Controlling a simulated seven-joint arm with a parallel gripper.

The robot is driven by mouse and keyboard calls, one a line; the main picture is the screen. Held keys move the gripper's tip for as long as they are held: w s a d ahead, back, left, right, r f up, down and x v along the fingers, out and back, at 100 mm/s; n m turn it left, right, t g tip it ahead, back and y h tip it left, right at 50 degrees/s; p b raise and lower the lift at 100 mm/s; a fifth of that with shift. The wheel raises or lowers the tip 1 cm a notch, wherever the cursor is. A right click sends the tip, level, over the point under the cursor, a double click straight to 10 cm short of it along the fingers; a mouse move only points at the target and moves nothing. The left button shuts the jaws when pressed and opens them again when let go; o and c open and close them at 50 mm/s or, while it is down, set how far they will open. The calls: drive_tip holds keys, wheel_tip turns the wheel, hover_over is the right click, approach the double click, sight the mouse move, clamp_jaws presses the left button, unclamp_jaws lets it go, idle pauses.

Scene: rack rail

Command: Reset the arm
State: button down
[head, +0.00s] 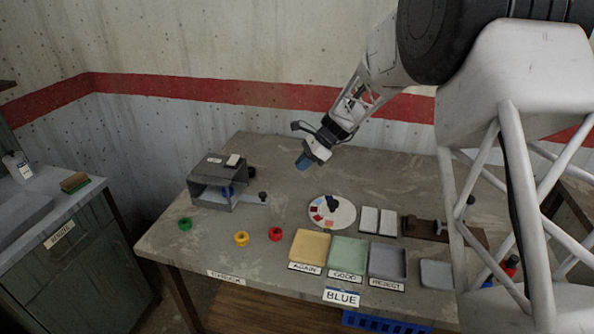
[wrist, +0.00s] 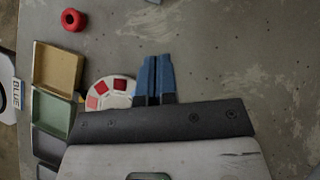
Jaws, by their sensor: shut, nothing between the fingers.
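My gripper (head: 304,162) hangs above the back middle of the grey workbench (head: 290,185). Its blue fingers are together, with nothing between them; they also show in the wrist view (wrist: 155,75). The arm reaches in from the upper right. No object touches the fingers. In the wrist view, a round palette with coloured patches (wrist: 112,92) lies to the left of the fingers, partly hidden by my gripper.
A grey box-like fixture (head: 215,182) stands at the bench's left. Green (head: 185,224), yellow (head: 241,238) and red (head: 275,233) rings lie in front. Yellow (head: 310,247), green (head: 348,254) and grey (head: 387,261) trays line the front edge. The bench below my gripper is clear.

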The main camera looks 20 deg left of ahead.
drive_tip(key=shift+d+r, duration=0.1)
idle(0.3)
drive_tip(key=s+d+r+n+t+h, duration=0.1)
drive_tip(key=s+d+r+n+h, duration=0.15)
drive_tip(key=s+d+r, duration=0.6)
drive_tip(key=s+d+r+n+t+h, duration=0.1)
drive_tip(key=s+d+r+n+t, duration=0.15)
drive_tip(key=s+d+r, duration=0.6)
drive_tip(key=s+d+f+n+t+h, duration=0.1)
drive_tip(key=s+d+n+h, duration=0.1)
drive_tip(key=s+d, duration=0.8)
drive_tip(key=s+d+f+n+t+h, duration=0.1)
drive_tip(key=s+d+n, duration=0.4)
drive_tip(key=s+d, duration=0.6)
drive_tip(key=s+h, duration=0.1)
drive_tip(key=s, duration=0.7)
drive_tip(key=shift+d+f+t, duration=0.25)
drive_tip(key=shift+f+t, duration=0.1)
